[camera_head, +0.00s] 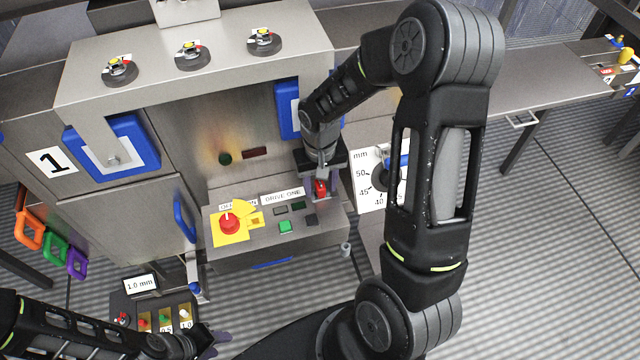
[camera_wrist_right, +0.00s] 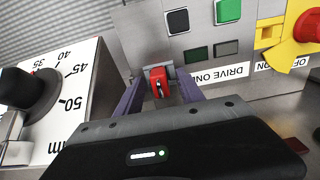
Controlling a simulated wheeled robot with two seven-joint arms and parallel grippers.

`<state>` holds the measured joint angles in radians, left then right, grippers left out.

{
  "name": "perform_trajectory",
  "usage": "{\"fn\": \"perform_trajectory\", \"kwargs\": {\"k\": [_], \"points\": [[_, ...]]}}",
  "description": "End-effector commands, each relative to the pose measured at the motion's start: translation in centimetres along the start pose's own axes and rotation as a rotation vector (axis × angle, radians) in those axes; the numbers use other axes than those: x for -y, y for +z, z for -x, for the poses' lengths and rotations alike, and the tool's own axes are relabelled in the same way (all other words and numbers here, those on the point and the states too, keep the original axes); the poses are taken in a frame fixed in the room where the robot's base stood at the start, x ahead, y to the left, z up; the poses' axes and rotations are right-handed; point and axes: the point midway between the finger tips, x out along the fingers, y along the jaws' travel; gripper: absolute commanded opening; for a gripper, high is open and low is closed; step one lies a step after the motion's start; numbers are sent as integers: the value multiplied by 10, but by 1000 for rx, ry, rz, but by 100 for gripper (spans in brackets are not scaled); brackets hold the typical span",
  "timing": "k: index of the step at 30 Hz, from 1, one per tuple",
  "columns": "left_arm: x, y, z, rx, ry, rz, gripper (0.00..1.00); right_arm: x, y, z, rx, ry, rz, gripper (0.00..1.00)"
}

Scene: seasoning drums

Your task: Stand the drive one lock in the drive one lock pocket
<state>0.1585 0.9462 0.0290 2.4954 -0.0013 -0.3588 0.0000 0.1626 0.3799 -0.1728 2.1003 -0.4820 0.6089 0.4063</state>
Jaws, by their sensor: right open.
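The red drive one lock (camera_head: 320,188) is at the right end of the sloped control panel, near the DRIVE ONE label (camera_head: 282,196). In the right wrist view the lock (camera_wrist_right: 158,84) sits upright in a small grey pocket (camera_wrist_right: 150,72). My right gripper (camera_head: 321,184) is open, with its purple fingers (camera_wrist_right: 158,90) on either side of the lock and apart from it. My left gripper (camera_head: 215,342) is low in the head view, near the small console; its fingers are too unclear to tell their opening.
The panel carries a red stop button (camera_head: 229,224) on a yellow plate and a green button (camera_head: 285,227). A dial board (camera_head: 367,196) stands close to the right of my right gripper. The small console (camera_head: 150,300) has a 1.0 mm display. Orange, green and purple locks hang at left.

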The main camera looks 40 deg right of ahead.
Motion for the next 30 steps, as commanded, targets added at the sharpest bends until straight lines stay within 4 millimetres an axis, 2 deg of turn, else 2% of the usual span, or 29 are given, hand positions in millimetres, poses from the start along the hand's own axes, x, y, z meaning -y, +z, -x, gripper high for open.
{"fn": "perform_trajectory", "kwargs": {"k": [12,15,30], "points": [[-1,0,3,0,0,0,36,0,-1,62,-5,-1,1,45],[-1,0,3,0,0,0,36,1,-1,71,-4,-1,1,45],[-1,0,3,0,0,0,36,0,0,75,-1,-1,0,45]]}}
